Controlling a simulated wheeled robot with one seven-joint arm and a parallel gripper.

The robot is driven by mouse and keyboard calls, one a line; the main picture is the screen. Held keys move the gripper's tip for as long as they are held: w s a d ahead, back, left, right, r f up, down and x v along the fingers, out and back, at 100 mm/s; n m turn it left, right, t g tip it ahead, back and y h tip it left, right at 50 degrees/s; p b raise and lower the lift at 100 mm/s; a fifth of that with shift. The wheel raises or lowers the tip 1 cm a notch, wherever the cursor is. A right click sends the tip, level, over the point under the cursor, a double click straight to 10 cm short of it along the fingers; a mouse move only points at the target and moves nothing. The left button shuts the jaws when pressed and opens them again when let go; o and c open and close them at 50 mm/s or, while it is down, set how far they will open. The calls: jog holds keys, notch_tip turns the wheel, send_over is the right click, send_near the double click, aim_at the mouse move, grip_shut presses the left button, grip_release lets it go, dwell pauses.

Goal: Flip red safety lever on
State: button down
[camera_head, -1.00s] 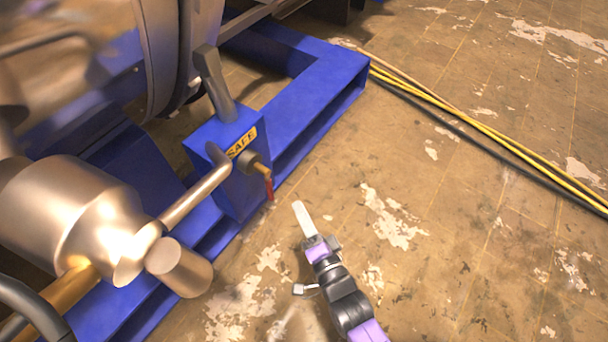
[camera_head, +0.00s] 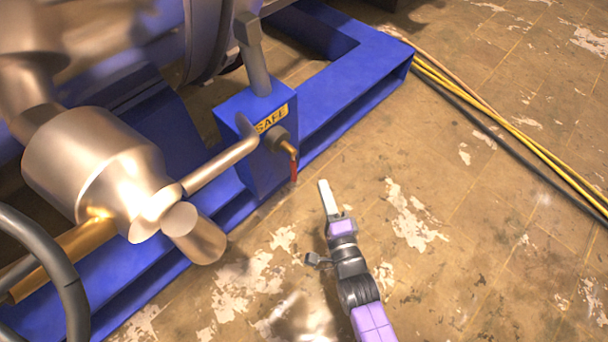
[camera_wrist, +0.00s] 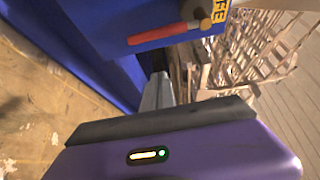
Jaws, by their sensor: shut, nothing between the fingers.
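The red safety lever (camera_head: 293,168) hangs down from a brass fitting (camera_head: 280,140) on the front of a blue box (camera_head: 250,112) with a yellow SAFE label (camera_head: 272,119). In the wrist view the red lever (camera_wrist: 165,34) shows at the top, beyond my fingers, beside the blue box face. My gripper (camera_head: 325,188) is shut and empty, to the lower right of the lever in the head view. It is apart from the lever. In the wrist view the fingertips (camera_wrist: 158,82) point toward the area below the lever.
A metal pipe and rounded vessel (camera_head: 95,165) stand left of the box, with a pipe reaching close to the label. The blue frame (camera_head: 350,85) runs behind the box. Yellow and dark cables (camera_head: 500,120) lie on the floor at right. The floor right of the box is open.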

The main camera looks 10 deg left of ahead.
aim_at(293, 170)
jog(key=w+a, duration=0.4)
jog(key=a, duration=0.1)
jog(key=shift+a, duration=0.35)
dwell(0.4)
jog(key=shift+r, duration=0.1)
